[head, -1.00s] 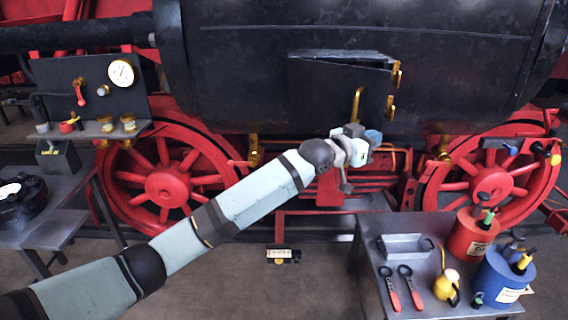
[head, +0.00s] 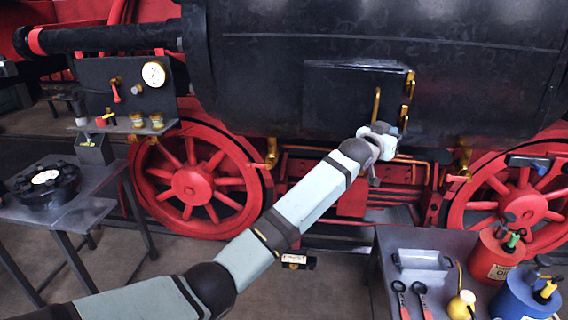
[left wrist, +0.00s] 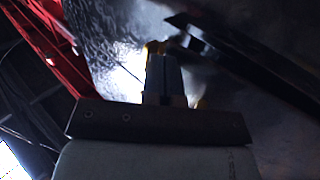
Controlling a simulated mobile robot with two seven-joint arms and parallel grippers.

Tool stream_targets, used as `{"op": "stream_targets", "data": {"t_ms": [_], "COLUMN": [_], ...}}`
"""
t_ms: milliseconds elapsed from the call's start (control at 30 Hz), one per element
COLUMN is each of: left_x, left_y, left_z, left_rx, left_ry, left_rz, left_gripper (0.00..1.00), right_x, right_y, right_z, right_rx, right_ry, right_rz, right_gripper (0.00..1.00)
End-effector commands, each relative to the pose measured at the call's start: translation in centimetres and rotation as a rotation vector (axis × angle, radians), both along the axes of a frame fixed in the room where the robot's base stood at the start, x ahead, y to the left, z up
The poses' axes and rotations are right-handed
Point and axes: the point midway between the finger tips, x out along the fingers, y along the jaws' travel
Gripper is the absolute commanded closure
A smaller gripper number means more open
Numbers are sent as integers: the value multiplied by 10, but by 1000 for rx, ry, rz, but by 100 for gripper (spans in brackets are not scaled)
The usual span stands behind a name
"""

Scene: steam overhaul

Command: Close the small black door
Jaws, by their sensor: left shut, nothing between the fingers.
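The small black door (head: 340,100) is on the side of the black boiler, at the upper middle of the head view. Gold hinges (head: 404,115) are at its right and a gold upright handle (head: 376,105) is on its face. A thin lighter strip shows along its top edge; I cannot tell whether it is fully flush. My left gripper (head: 388,130) is just below and right of the handle, shut and empty, near the door's lower right. In the left wrist view its fingers (left wrist: 163,75) point at dark metal, with a black bar alongside. My right gripper is not in view.
A table at lower right holds a grey tray (head: 420,262), wrenches, a yellow oil can (head: 461,304), a red can (head: 494,256) and a blue can (head: 525,298). A gauge panel (head: 125,95) and another table (head: 95,205) are at left. Red wheels (head: 192,188) stand below the boiler.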

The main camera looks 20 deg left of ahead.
Motion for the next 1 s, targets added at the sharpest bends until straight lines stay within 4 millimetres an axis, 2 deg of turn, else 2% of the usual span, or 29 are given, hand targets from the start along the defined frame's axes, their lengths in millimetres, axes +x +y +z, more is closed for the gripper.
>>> {"op": "stream_targets", "data": {"t_ms": [333, 1000], "left_x": [15, 16], "left_y": [-1, 0], "left_z": [0, 0], "left_rx": [-1, 0], "left_ry": [0, 0], "left_rz": [57, 61], "left_gripper": [100, 100], "right_x": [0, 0], "right_y": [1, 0], "right_z": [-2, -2], "right_rx": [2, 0], "right_ry": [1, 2], "right_rz": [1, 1], "right_gripper": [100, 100]}}
